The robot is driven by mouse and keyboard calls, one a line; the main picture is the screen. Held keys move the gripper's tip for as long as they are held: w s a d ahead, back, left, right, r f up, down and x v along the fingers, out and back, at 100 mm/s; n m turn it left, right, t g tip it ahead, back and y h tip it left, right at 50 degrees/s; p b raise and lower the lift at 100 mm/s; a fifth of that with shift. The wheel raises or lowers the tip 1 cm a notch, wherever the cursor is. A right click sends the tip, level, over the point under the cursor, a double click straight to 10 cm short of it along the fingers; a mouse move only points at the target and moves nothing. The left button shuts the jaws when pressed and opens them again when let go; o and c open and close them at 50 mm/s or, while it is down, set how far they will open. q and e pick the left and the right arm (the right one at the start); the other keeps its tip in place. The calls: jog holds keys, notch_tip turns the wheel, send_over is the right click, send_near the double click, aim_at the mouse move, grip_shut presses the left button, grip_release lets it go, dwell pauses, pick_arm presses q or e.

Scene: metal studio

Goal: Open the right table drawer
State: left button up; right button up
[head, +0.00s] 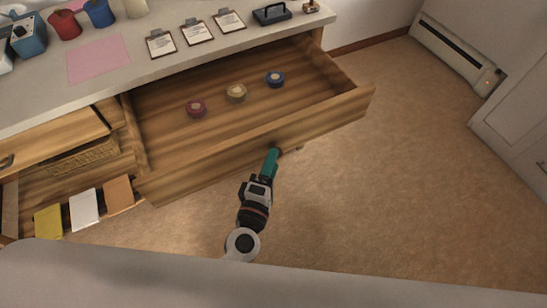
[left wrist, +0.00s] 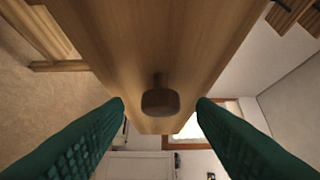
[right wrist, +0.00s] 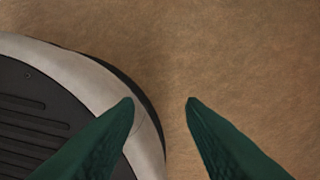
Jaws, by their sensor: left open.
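The right table drawer (head: 250,130) is pulled well out from the table (head: 120,60). Inside it lie a red, a yellow and a blue round item. Its small wooden knob (left wrist: 160,100) shows in the left wrist view between my open fingers, apart from both of them. My left gripper (head: 273,155) is at the drawer's front face, near the knob, in the head view. My right gripper (right wrist: 160,100) is open and empty above the floor beside my base; the head view does not show it.
Clipboards (head: 197,32), a black-handled item (head: 271,13), a pink sheet (head: 98,58) and cups (head: 98,12) are on the tabletop. The carpet (head: 400,180) at right is clear.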

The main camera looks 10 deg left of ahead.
pick_arm(q)
jog(key=s+a, duration=0.2)
jog(key=s, duration=0.7)
jog(key=shift+s+b, duration=0.35)
jog(key=shift+s, duration=0.05)
pick_arm(e)
jog(key=shift+w+a+r, duration=0.1)
jog(key=shift+w+r, duration=0.8)
jog(key=shift+r, duration=0.25)
jog(key=shift+w, duration=0.2)
